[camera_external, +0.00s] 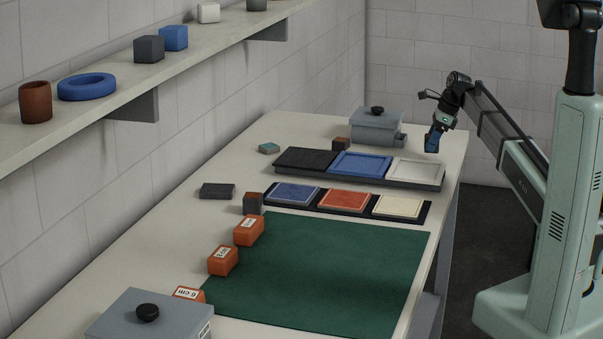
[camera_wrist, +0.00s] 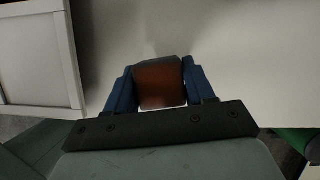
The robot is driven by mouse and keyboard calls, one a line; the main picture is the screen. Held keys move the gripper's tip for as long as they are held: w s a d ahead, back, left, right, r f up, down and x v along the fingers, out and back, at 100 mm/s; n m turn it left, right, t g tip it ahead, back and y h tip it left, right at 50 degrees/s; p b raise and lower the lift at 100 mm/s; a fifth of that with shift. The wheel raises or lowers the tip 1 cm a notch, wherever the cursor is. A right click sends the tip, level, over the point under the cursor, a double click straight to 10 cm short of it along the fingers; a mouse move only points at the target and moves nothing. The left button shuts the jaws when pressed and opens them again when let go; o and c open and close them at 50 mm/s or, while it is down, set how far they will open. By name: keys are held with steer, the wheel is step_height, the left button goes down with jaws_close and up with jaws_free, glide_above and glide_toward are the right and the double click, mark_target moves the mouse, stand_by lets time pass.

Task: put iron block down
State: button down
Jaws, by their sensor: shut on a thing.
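My gripper (camera_external: 433,142) is above the far right of the table, to the right of a grey lidded box and behind the white tray. In the wrist view its blue fingers (camera_wrist: 155,88) are shut on a block (camera_wrist: 160,85) with a rusty brown face and a grey edge, which I take to be the iron block. The block is hidden by the fingers in the external view. Pale surface shows around it in the wrist view; I cannot tell its exact height above the table.
The grey lidded box (camera_external: 376,126) stands close by. Black, blue and white trays (camera_external: 418,169) lie in front. Two dark blocks with brownish tops (camera_external: 341,143) (camera_external: 253,203) stand on the table. A green mat (camera_external: 320,270), orange labelled blocks (camera_external: 249,231) and another lidded box (camera_external: 150,316) are nearer.

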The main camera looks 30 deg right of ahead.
step_height(320, 180, up, 7)
steer(key=a+n, duration=0.1)
steer(key=a, duration=0.7)
steer(key=w+a+n+g, duration=0.1)
steer(key=a, duration=0.8)
steer(key=a+n, duration=0.2)
steer(key=a, duration=0.7)
steer(key=shift+w+a+f+g+y, duration=0.1)
steer(key=shift+w+f+g+y, duration=0.1)
steer(key=shift+g+y, duration=0.1)
steer(key=s+a+r+n+g, duration=0.15)
steer(key=a+n, duration=0.25)
steer(key=a, duration=3)
steer(key=m, duration=0.1)
glide_above(212, 189)
steer(key=d, duration=0.2)
steer(key=shift+t, duration=0.25)
steer(key=shift+a+f, duration=0.15)
steer(key=shift+f, duration=2.05)
steer(key=shift+a+f, duration=0.1)
steer(key=shift+f, duration=2.1)
steer(key=shift+f, duration=0.15)
steer(key=shift+c, duration=2)
jaws_free()
